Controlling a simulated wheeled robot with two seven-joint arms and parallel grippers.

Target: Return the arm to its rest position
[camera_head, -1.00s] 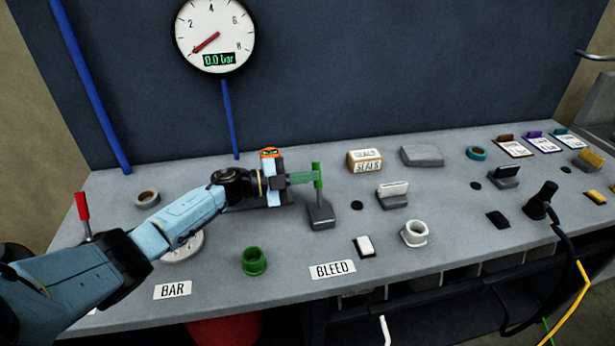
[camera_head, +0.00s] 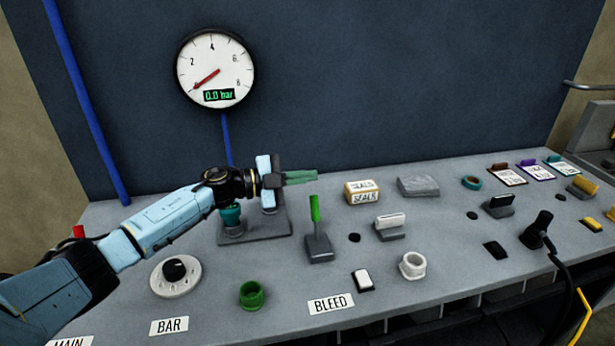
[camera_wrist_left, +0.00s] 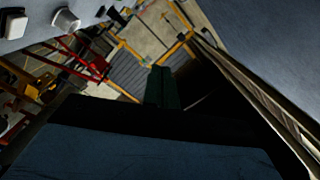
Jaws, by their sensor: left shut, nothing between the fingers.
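My left gripper (camera_head: 301,177) is shut and empty in the head view, its green fingers pointing right. It is raised above the bench, behind and left of the green-handled BLEED lever (camera_head: 315,210), apart from it. My left arm (camera_head: 165,220) reaches in from the lower left. In the left wrist view the shut fingers (camera_wrist_left: 163,88) show dark green against the floor beyond the bench. My right gripper is not in view.
The grey bench (camera_head: 420,225) holds a teal fitting (camera_head: 231,215) under my wrist, a dial (camera_head: 176,275), a green ring (camera_head: 251,294), a white nut (camera_head: 412,265) and a seals box (camera_head: 362,192). A gauge (camera_head: 215,70) on the back wall reads 0.0 bar.

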